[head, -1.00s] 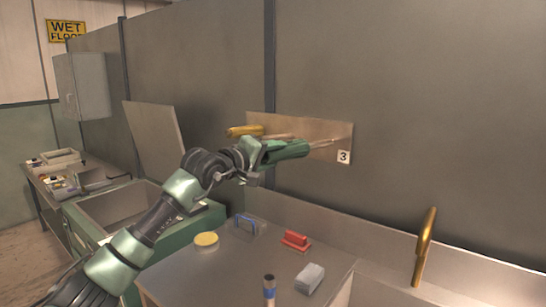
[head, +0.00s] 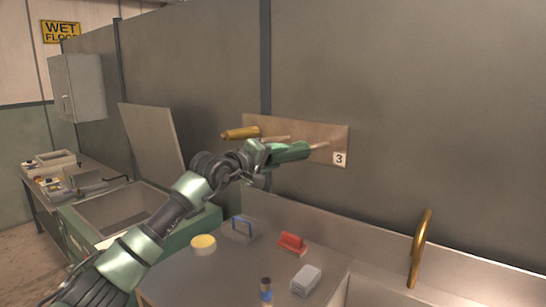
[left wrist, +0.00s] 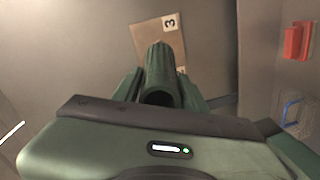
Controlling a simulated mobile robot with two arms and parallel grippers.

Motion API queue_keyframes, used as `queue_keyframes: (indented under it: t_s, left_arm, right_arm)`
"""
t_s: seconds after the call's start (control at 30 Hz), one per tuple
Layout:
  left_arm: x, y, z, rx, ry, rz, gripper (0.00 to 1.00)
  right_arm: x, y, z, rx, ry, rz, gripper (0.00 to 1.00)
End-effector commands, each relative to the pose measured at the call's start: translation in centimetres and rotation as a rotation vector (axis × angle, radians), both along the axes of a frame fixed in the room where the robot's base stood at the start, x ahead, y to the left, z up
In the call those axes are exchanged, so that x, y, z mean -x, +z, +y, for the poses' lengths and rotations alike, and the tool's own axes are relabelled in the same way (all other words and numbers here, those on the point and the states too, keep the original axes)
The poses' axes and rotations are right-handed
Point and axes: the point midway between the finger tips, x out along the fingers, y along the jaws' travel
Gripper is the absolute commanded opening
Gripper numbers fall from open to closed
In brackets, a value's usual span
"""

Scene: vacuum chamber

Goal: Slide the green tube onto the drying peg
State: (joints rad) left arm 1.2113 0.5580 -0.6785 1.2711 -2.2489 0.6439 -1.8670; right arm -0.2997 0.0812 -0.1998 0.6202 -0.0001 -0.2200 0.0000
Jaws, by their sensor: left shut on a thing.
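My left gripper (head: 272,153) is shut on the green tube (head: 292,151) and holds it level in front of the peg board (head: 338,135) marked 3. A thin pale peg (head: 319,146) shows between the tube's right end and the board. Whether the tube is around this peg or just in front of it, I cannot tell. In the left wrist view the tube (left wrist: 163,72) lies between the fingers, its dark near opening facing me, its far end toward the board (left wrist: 148,35). No peg shows inside the opening. My right gripper is not in view.
A yellow tube (head: 240,133) is on the board's left side, with another pale peg (head: 277,139) beside it. The air left of the board is clear.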

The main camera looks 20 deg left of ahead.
Motion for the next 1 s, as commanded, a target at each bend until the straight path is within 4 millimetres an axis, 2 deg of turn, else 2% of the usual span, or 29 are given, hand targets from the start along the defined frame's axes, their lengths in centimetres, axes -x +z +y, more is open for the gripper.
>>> queue_keyframes:
  t_s: [0.5,1.0]
  left_arm:
    - [-1.8,-0.1,-0.7,0.001,0.0,-0.002,0.0]
    - [-1.9,-0.2,-0.7,0.0,0.001,-0.001,0.0]
  right_arm:
    - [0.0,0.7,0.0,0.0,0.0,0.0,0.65]
    - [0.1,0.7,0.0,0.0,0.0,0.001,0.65]
